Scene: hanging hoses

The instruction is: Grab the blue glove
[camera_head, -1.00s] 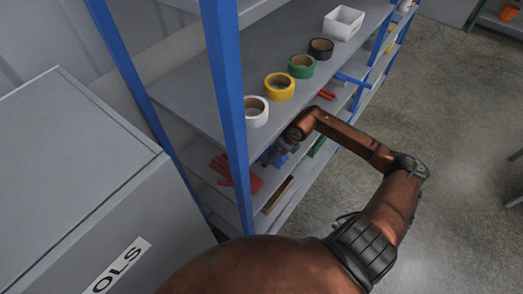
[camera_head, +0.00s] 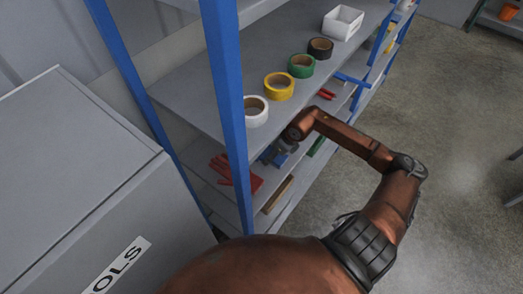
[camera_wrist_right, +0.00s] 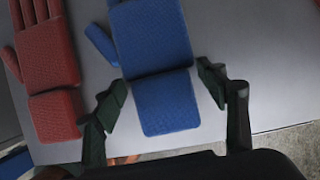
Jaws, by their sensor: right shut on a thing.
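The blue glove (camera_wrist_right: 153,45) lies flat in the middle of the right wrist view, its cuff toward me. In the head view my right arm reaches in under the tape shelf, and only a small blue part of the glove (camera_head: 280,158) shows by the gripper. My left gripper is not in view.
A red glove (camera_wrist_right: 49,62) lies just left of the blue one. Above is a shelf (camera_head: 190,95) with tape rolls, including a white one (camera_head: 256,111). A blue upright (camera_head: 229,120) stands close by. A grey cabinet (camera_head: 70,170) is at left.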

